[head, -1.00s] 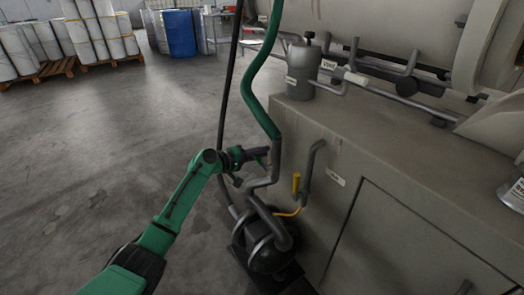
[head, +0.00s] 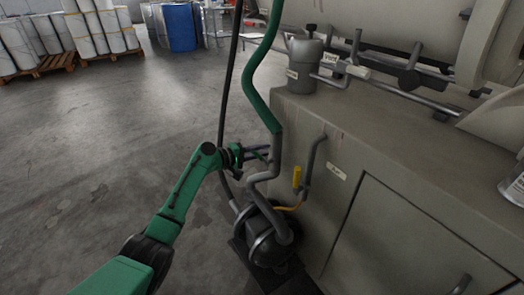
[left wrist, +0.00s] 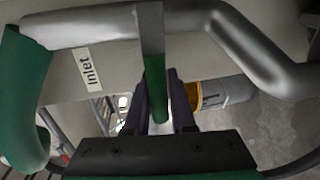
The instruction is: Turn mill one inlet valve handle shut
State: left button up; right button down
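The inlet valve handle is a grey lever with a green grip (left wrist: 155,92), hanging in front of the grey pipe (left wrist: 90,25) in the left wrist view. A white label reading "Inlet" (left wrist: 87,69) is beside it. My left gripper (left wrist: 162,98) has one dark finger on each side of the green grip, with little gap, and appears shut on it. In the head view my left gripper (head: 258,151) is at the bent pipe below the green hose (head: 258,83), and the handle is small and partly hidden there. My right gripper is not in view.
The mill's beige cabinet (head: 395,150) fills the right side. A pump (head: 268,238) stands low beside it, near a yellow handle (head: 297,177). A black hose (head: 228,90) hangs near my arm. Blue drums (head: 179,28) stand far back. Open floor lies left.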

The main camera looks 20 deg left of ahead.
pick_arm(q)
jog(key=o, duration=0.3)
jog(key=shift+f, duration=0.1)
jog(key=p+v, duration=0.1)
jog(key=v, duration=0.1)
jog(key=shift+s+a+r, duration=0.2)
jog(key=shift+s+a, duration=0.05)
jog(key=p+v, duration=0.2)
jog(key=v, duration=1)
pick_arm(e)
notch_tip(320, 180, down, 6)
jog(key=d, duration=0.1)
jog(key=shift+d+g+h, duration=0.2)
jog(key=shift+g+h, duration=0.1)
pick_arm(q)
jog(key=shift+w, duration=0.1)
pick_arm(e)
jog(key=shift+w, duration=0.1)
